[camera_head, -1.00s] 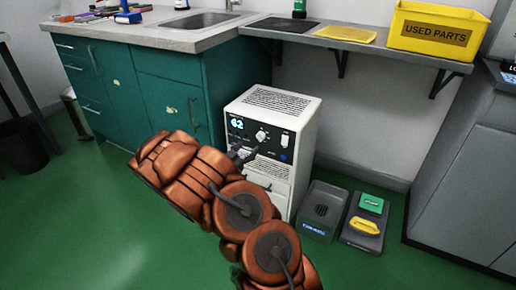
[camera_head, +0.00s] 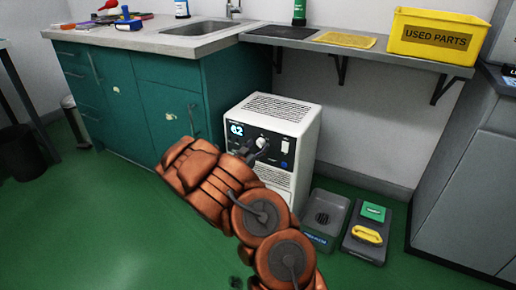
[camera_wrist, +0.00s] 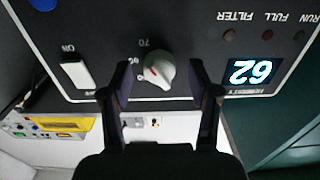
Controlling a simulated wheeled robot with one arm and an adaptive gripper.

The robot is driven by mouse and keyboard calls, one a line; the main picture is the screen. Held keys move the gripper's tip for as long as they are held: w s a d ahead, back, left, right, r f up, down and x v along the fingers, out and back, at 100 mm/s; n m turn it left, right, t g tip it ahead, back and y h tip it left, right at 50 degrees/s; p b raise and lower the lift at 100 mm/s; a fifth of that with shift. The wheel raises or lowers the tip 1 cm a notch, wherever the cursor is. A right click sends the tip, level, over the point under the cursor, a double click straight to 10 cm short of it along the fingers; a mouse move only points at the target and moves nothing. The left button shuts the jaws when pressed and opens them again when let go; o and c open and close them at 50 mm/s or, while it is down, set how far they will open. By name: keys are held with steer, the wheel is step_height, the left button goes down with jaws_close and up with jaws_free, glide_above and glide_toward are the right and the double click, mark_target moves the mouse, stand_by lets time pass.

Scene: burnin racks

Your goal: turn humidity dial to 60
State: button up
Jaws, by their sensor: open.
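The white dehumidifier (camera_head: 275,106) stands on the green floor beside the teal cabinet. Its black panel carries a round light-grey humidity dial (camera_wrist: 158,70), which shows upside down in the wrist view with small numbers around it, 70 among them. The lit display (camera_wrist: 252,72) reads 62; it also shows in the head view (camera_head: 237,129). My gripper (camera_wrist: 160,80) is open, with one dark finger on each side of the dial's lower part in the wrist view. I cannot tell whether either finger touches it. In the head view my arm hides the unit's lower left part.
A white ON switch (camera_wrist: 76,72) sits beside the dial on the panel. A grey box (camera_head: 325,218) and a tray with green and yellow pieces (camera_head: 366,234) stand on the floor right of the unit. A shelf (camera_head: 400,58) with a yellow bin (camera_head: 432,36) hangs above.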

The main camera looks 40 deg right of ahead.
steer(key=shift+d, duration=0.3)
steer(key=c, duration=1.2)
